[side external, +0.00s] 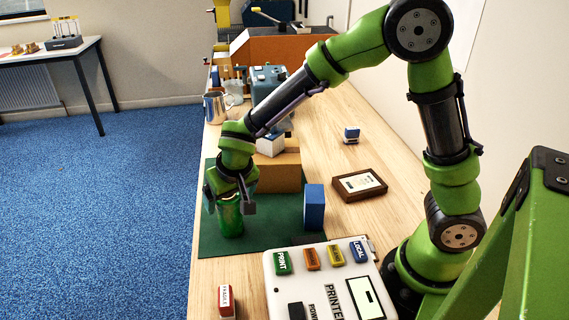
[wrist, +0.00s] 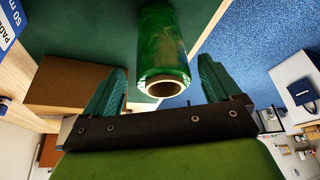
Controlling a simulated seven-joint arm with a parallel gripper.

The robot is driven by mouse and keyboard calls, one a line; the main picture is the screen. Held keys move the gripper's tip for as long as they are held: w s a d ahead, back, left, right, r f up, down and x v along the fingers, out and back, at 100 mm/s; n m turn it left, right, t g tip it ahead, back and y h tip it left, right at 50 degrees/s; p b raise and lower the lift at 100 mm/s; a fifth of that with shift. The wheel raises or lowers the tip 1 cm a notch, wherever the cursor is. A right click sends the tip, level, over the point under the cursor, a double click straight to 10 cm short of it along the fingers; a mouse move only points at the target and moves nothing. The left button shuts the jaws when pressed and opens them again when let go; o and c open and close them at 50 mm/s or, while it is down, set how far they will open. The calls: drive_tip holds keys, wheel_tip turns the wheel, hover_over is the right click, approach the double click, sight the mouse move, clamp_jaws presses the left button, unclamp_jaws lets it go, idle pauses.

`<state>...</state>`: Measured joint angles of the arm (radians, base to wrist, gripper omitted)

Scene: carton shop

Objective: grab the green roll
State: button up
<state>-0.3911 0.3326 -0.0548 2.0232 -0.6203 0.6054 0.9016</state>
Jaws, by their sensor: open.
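The green roll (side external: 230,219) stands upright on the dark green mat (side external: 262,232) near the table's left edge. In the wrist view the shiny green roll (wrist: 162,50) shows its open round end, with a cardboard core. My gripper (side external: 230,198) is right over the roll in the side view, pointing down. In the wrist view my gripper (wrist: 160,92) is open, with one teal finger on each side of the roll's near end. Gaps show between the fingers and the roll. I cannot tell how far down the roll the fingertips reach.
A brown carton (side external: 279,172) stands just behind the roll, and a blue box (side external: 314,207) is to its right on the mat. A white printer (side external: 322,284) with coloured buttons lies in front. A framed card (side external: 360,185) is at the right.

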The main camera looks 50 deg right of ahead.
drive_tip(key=x, duration=0.4)
drive_tip(key=shift+a, duration=0.2)
drive_tip(key=c, duration=1.2)
